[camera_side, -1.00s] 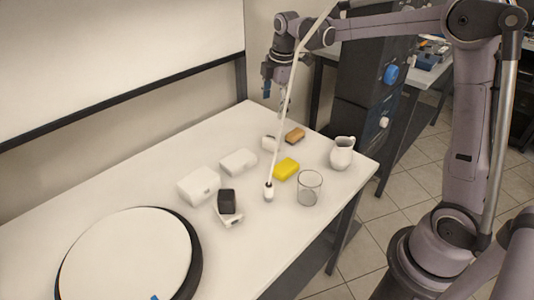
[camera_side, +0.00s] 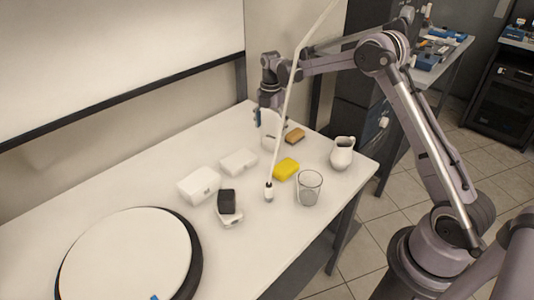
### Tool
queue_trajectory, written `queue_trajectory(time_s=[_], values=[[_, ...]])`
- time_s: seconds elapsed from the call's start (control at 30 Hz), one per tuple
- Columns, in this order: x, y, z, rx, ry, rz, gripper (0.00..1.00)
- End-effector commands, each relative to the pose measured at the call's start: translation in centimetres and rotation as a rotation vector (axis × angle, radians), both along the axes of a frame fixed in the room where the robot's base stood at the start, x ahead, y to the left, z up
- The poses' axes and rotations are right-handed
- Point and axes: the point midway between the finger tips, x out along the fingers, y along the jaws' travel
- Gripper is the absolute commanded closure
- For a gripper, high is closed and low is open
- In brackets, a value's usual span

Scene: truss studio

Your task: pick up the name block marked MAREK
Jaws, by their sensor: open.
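My gripper (camera_side: 269,122) is open, fingers pointing down, over the far right part of the white table (camera_side: 120,180). A small white block (camera_side: 268,143) is just below the fingers and partly hidden by them; I cannot tell whether they touch it. No lettering can be read on any block at this size, so I cannot tell which one is marked MAREK. A brown block (camera_side: 295,136) lies just right of the gripper. Two larger white blocks or boxes stand left of it, one nearer (camera_side: 199,185) and one farther (camera_side: 239,161).
A thin white rod (camera_side: 279,130) stands up close to the gripper. A yellow block (camera_side: 285,169), a glass (camera_side: 309,188) and a white jug (camera_side: 342,153) stand to the right. A dark item (camera_side: 226,201) sits on a white piece. A round white disc (camera_side: 125,255) fills the table's near left.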

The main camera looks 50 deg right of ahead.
Motion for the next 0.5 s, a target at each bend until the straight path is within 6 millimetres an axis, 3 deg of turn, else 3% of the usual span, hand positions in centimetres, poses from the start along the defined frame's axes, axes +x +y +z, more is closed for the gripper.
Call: queue_trajectory(time_s=[0.17, 0.5], values=[[0.0, -0.1, -1.0, 0.000, 0.000, -0.001, 0.21], [0.1, -0.5, -5.2, 0.000, -0.001, -0.001, 0.21]])
